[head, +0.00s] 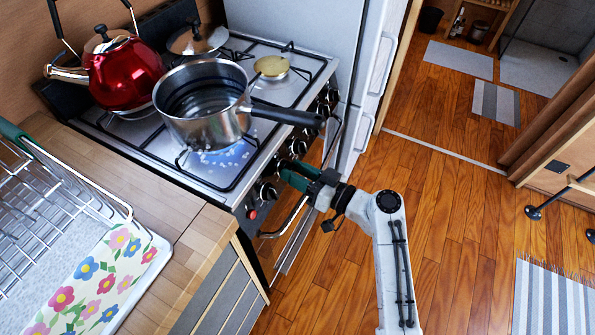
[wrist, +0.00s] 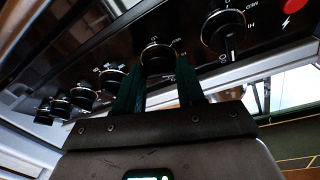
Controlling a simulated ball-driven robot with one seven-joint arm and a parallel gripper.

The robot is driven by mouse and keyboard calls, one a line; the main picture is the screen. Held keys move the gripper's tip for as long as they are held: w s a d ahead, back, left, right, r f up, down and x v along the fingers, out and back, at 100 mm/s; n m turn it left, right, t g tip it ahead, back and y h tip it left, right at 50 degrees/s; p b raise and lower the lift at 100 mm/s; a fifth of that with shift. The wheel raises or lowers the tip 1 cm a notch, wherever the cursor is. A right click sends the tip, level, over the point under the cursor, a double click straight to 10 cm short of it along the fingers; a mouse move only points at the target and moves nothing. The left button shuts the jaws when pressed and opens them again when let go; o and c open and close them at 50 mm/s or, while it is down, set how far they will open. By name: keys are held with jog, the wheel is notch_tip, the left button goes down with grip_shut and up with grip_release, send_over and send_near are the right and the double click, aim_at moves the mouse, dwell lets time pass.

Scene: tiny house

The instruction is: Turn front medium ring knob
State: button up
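The stove's front panel carries a row of black knobs with metal rings. The fingers partly hide this knob in the head view. A steel saucepan (head: 203,110) sits on the front burner above, with bluish-white specks like flame at its base.
Another knob (wrist: 224,30) and a red button (wrist: 294,5) are to the right in the wrist view; several knobs are to the left. The oven handle (head: 288,222) runs below.

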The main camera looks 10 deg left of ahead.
jog(key=c, duration=0.5)
jog(key=shift+m, duration=0.4)
jog(key=m+p, duration=0.2)
jog(key=m+t+h+p, duration=0.1)
jog(key=m, duration=0.1)
jog(key=shift+s+r, duration=0.1)
jog(key=shift+r, duration=0.15)
jog(key=m+p, duration=0.1)
jog(key=m+h+p, duration=0.1)
jog(key=m+p, duration=0.1)
jog(key=m+h+p, duration=0.1)
jog(key=m, duration=0.1)
jog(key=shift+r+t, duration=0.25)
jog(key=shift+t, duration=0.05)
jog(key=m+p, duration=0.2)
jog(key=m+h+p, duration=0.1)
jog(key=m+p, duration=0.1)
jog(key=p, duration=0.1)
jog(key=shift+a+h, duration=0.1)
jog(key=shift+h, duration=0.2)
jog(key=shift+f+m+p, duration=0.1)
jog(key=shift+m+p, duration=0.75)
jog(key=shift+m, duration=0.05)
jog(key=shift+f+h, duration=0.1)
jog(key=shift+h, duration=0.2)
jog(key=o, duration=1.1)
jog(key=shift+c, duration=0.2)
